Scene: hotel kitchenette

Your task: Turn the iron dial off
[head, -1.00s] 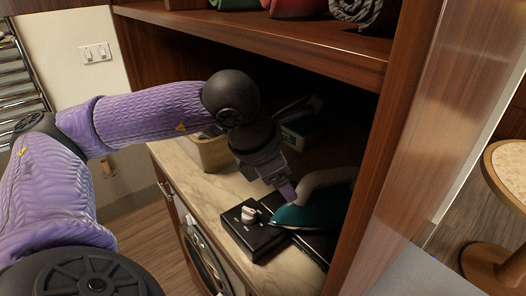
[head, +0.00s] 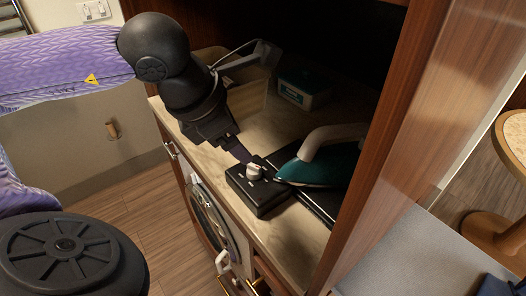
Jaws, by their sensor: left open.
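The iron dial is a small white knob (head: 254,171) on top of a black control box (head: 262,196) on the counter. A teal iron (head: 324,166) with a pale handle rests on a black base just right of the box. My left gripper (head: 240,154) reaches down from the upper left, its fingertips just behind and above the knob. It is open and holds nothing. I cannot tell whether a fingertip touches the knob. My right gripper is not in view.
A wooden cabinet side panel (head: 385,140) bounds the space on the right. A washing machine door (head: 206,215) is below the counter front.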

